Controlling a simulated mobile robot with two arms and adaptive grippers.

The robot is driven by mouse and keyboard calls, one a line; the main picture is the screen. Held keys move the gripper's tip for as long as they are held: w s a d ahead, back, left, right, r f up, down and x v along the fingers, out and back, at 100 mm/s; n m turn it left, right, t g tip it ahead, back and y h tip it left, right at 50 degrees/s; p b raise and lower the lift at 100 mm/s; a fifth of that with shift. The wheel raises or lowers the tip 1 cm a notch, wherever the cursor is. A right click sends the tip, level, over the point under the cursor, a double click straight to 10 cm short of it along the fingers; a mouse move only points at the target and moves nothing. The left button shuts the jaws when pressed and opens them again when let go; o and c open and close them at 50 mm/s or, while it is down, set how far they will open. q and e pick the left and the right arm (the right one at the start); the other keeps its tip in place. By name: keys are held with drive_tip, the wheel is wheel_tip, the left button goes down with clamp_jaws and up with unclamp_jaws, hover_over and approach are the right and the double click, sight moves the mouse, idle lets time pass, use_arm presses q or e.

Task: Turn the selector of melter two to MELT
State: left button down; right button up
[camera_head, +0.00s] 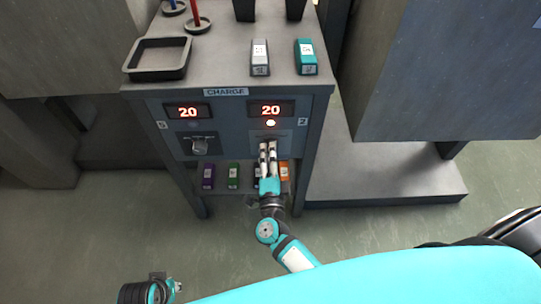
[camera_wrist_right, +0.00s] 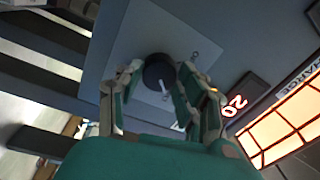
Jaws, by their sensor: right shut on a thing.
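Melter two is the right half of the front panel (camera_head: 303,140), marked 2, with a red display (camera_head: 271,109) reading 20 and a lit lamp (camera_head: 270,123) below it. My right gripper (camera_head: 267,146) reaches up to this panel and covers its selector in the head view. In the right wrist view the selector (camera_wrist_right: 157,70) is a round dark knob with a white pointer line, between the fingers of my right gripper (camera_wrist_right: 159,82), which are shut on it. The selector's position marks are too small to read. Part of my left arm's end (camera_head: 160,290) shows at the bottom left; its fingers are unclear.
Melter one's selector (camera_head: 200,146) is at the left, under a display (camera_head: 188,111) also reading 20. A black tray (camera_head: 128,70), a grey cartridge (camera_head: 260,58) and a teal cartridge (camera_head: 305,57) are on top. Several coloured cartridges, including a green one (camera_head: 233,176), stand on the lower shelf.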

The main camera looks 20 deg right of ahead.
use_arm(q)
drive_tip(key=shift+r, duration=0.3)
use_arm(e)
drive_tip(key=shift+f+m, duration=0.1)
drive_tip(key=shift+m, duration=0.2)
drive_tip(key=o, duration=1.1)
drive_tip(key=shift+o, duration=0.2)
drive_tip(key=shift+s, duration=0.15)
drive_tip(key=v, duration=1.1)
drive_tip(key=shift+s, duration=0.45)
drive_tip(key=shift+w+a, duration=0.1)
drive_tip(key=shift+a, duration=0.1)
